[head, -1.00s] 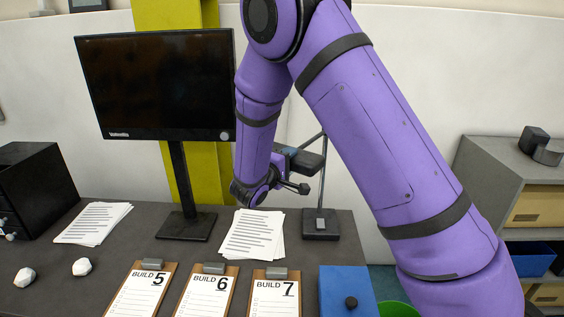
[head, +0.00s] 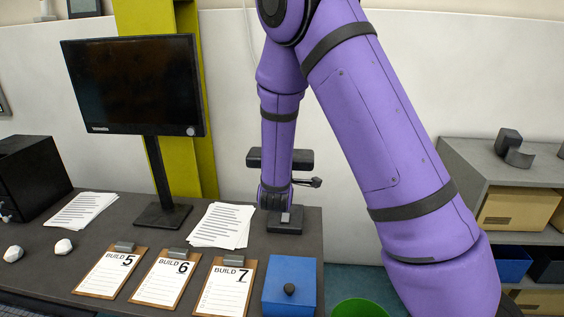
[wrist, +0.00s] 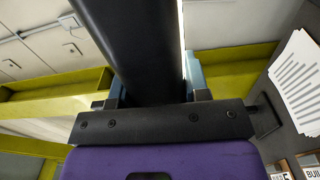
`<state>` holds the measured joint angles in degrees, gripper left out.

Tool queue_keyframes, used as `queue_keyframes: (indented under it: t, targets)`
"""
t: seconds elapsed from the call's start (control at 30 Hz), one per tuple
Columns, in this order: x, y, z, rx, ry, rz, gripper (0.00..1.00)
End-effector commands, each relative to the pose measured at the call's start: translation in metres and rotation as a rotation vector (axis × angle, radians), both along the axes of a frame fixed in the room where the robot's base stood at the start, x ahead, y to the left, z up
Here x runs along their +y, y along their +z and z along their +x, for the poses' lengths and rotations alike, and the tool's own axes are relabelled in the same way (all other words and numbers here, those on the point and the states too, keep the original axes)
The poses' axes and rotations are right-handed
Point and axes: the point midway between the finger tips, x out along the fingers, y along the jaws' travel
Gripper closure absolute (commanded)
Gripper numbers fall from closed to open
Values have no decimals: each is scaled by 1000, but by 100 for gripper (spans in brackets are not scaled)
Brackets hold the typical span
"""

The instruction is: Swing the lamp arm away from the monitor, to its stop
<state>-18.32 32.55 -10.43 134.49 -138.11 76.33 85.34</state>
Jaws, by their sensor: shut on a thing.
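The black monitor (head: 135,85) stands at the left on a dark stand. The lamp's dark head bar (head: 300,159) lies roughly level above its square base (head: 285,226), right of the monitor and clear of it. My purple forearm crosses in front of the bar and hides its middle and most of the lamp's post. My fingers are hidden behind my wrist in the head view. In the wrist view my gripper (wrist: 155,88) is shut around a thick dark bar (wrist: 135,40), apparently the lamp arm, with a finger on each side.
Papers (head: 222,226), several clipboards (head: 168,280) and a blue box (head: 290,287) lie along the desk in front of the lamp. A green bin (head: 360,308) is right of the desk. A grey shelf (head: 500,170) stands further right. A yellow column (head: 190,150) rises behind the monitor.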

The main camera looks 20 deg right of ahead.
Motion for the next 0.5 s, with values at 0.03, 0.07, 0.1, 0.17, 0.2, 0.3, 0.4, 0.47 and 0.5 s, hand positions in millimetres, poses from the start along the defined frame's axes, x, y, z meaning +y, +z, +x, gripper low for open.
queue_keyframes:
  t: [0.03,0.07,0.1,0.17,0.2,0.3,0.4,0.47,0.5]
  targets:
    - [0,-2,-1,4,6,1,100]
    - [0,-2,-1,4,8,1,100]
    - [0,-2,-1,4,10,1,100]
    - [-1,-2,-1,4,11,1,100]
    - [-1,-2,-1,4,11,1,100]
    - [-1,-2,-1,5,10,1,100]
    - [-2,-2,-2,5,8,1,100]
    - [-2,-2,-2,5,7,1,55]
    - [-2,-2,-2,5,7,1,46]
